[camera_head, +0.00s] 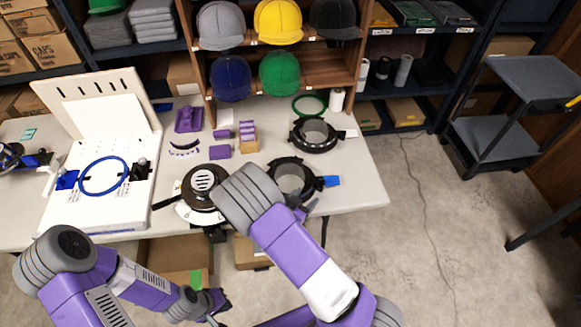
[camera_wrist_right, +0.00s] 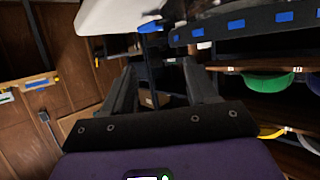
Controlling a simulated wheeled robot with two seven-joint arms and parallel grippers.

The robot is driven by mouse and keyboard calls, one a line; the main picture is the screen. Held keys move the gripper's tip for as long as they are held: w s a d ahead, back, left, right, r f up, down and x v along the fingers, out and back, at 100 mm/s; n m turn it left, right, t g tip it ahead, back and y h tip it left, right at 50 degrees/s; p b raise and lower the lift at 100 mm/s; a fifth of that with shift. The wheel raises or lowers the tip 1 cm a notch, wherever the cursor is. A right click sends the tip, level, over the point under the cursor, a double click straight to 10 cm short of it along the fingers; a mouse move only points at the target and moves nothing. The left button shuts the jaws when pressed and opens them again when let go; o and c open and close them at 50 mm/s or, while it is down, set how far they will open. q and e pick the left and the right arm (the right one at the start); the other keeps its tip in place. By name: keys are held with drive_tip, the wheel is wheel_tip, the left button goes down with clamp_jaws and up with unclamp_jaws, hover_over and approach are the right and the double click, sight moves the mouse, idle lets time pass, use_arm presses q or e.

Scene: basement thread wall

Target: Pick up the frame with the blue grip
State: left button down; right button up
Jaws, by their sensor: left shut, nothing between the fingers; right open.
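A round black frame (camera_head: 291,178) with a blue grip (camera_head: 331,181) on its right side lies near the table's front edge in the head view. My right arm covers its lower left part. My right gripper (camera_head: 302,211) is just below this frame in the picture, partly hidden by my arm; I cannot tell if they touch. In the right wrist view the right gripper's two fingers (camera_wrist_right: 162,88) are apart with nothing between them. My left gripper (camera_head: 217,304) is low, in front of the table, shut and empty.
The table (camera_head: 357,180) also holds a second black round frame (camera_head: 315,135), a black-and-white round piece (camera_head: 205,183), purple parts (camera_head: 220,152) and a white board (camera_head: 104,207) with a blue hoop (camera_head: 104,175). A cap shelf (camera_head: 322,58) stands behind. Floor is open at the right.

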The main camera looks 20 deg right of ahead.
sight(316, 186)
drive_tip(key=x, duration=0.2)
drive_tip(key=b+x, duration=0.1)
drive_tip(key=x, duration=0.2)
drive_tip(key=b+x, duration=0.1)
drive_tip(key=x, duration=0.1)
drive_tip(key=shift+w+d+r, duration=0.15)
drive_tip(key=shift+w+d, duration=0.2)
use_arm(q)
drive_tip(key=shift+w+f, duration=0.2)
drive_tip(key=shift+f, duration=0.75)
use_arm(e)
clamp_jaws()
drive_tip(key=shift+r, duration=0.1)
